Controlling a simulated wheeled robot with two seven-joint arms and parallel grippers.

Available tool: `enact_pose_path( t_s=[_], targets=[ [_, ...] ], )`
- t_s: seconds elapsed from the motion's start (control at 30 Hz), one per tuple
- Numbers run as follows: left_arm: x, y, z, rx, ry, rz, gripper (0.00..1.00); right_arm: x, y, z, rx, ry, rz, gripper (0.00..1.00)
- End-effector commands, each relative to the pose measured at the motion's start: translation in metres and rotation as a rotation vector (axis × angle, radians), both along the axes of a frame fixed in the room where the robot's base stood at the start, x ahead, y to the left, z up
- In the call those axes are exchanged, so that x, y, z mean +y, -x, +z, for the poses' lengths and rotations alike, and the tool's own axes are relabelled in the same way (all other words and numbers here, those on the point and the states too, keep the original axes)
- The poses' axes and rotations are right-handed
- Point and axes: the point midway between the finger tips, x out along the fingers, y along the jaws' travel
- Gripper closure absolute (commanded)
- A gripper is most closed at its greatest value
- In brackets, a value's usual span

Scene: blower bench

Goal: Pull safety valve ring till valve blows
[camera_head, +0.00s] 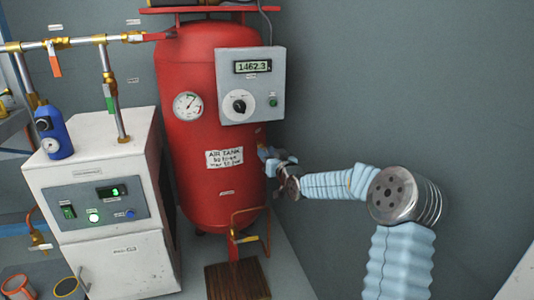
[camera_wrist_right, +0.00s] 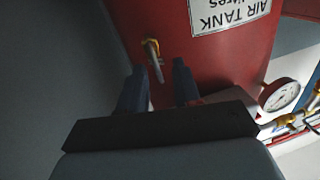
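The red air tank (camera_head: 210,110) stands upright, with a label on its front; it also fills the top of the right wrist view (camera_wrist_right: 230,65). A small brass fitting with a thin grey stem, which looks like the safety valve (camera_wrist_right: 152,47), sticks out of the tank's side. My right gripper (camera_head: 268,154) is close to the tank's right side. In the right wrist view its two dark fingers (camera_wrist_right: 159,68) are spread, with the stem's end showing between the tips. I see no contact with either finger. The ring cannot be made out clearly. My left gripper is out of view.
A grey control box (camera_head: 250,108) reading about 1462 is on the tank above my gripper, beside a round gauge (camera_head: 188,106). A brass-handled drain pipe (camera_head: 245,239) is below. A white cabinet (camera_head: 105,180) stands left. The wall side at right is clear.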

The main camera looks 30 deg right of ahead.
Motion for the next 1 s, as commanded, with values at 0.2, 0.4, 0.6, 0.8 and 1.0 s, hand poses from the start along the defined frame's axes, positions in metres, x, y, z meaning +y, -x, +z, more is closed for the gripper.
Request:
enact_pose_path(
  t_s=[0.2, 0.4, 0.6, 0.8, 1.0],
  targets=[
    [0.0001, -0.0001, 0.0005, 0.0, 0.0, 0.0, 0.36, -0.0001, -0.0089, -0.0001, 0.001, 0.0, 0.0, 0.68],
    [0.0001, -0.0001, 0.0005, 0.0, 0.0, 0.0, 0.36, -0.0001, -0.0086, -0.0003, 0.001, 0.0, 0.0, 0.71],
    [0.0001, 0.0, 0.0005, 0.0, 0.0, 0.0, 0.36, 0.0001, -0.0085, -0.0002, 0.001, -0.001, 0.001, 1.0],
    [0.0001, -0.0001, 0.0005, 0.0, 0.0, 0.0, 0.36, 0.0008, -0.0086, -0.0002, 0.001, -0.001, 0.002, 1.0],
    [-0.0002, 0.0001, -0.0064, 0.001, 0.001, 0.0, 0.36, 0.0017, -0.0072, -0.0029, 0.0, 0.001, 0.003, 1.0]
  ],
)
